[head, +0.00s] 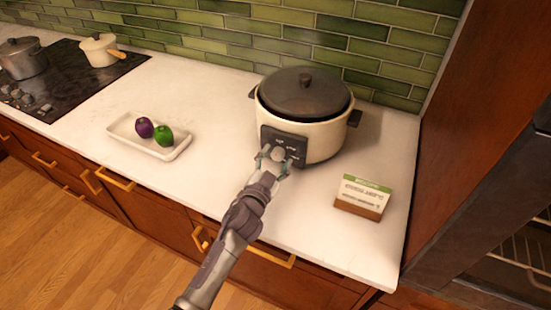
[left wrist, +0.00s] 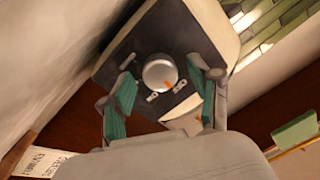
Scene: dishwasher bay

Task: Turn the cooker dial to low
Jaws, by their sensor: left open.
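The cooker (head: 325,137) is cream-white with a dark lid and stands upright on the counter near the tiled wall. Its dark front panel (head: 268,136) carries a round silver dial (head: 278,154). In the left wrist view the dial (left wrist: 158,71) has an orange mark at its lower right, near small white labels that I cannot read surely. My left gripper (head: 272,162) is in front of the panel. In the left wrist view its green-padded fingers (left wrist: 162,88) are spread open, one on each side of the dial, with visible gaps. My right gripper is not in view.
A white tray (head: 118,132) with a purple and a green vegetable lies to the left. A small green-and-white box (head: 362,194) sits to the right. A black hob (head: 75,82) with two pots is at far left. A tall wooden side panel bounds the counter's right.

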